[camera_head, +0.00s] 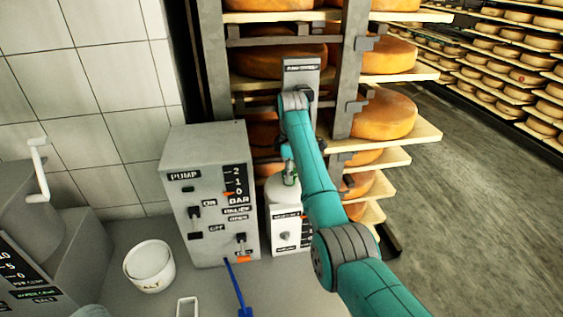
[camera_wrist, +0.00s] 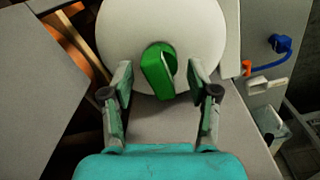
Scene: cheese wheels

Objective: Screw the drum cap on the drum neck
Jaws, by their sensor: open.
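The drum is white and round-topped; its top fills the upper middle of the wrist view (camera_wrist: 112,35), and part of it shows beneath my arm in the head view (camera_head: 279,190). The green drum cap (camera_wrist: 157,78), with a raised wing, is at the drum's near side in the wrist view. It hides the drum neck, so I cannot tell how it sits on the neck. My gripper (camera_wrist: 161,70) is open, with one finger on each side of the cap and visible gaps between. In the head view my gripper (camera_head: 288,158) is over the drum, partly hidden by my arm.
The grey pump box (camera_head: 210,200) stands left of the drum, with a blue hose (camera_head: 237,285) at its foot. A white pot (camera_head: 150,267) is on the grey bench. Shelves with cheese wheels (camera_head: 385,115) rise close behind and right of my arm.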

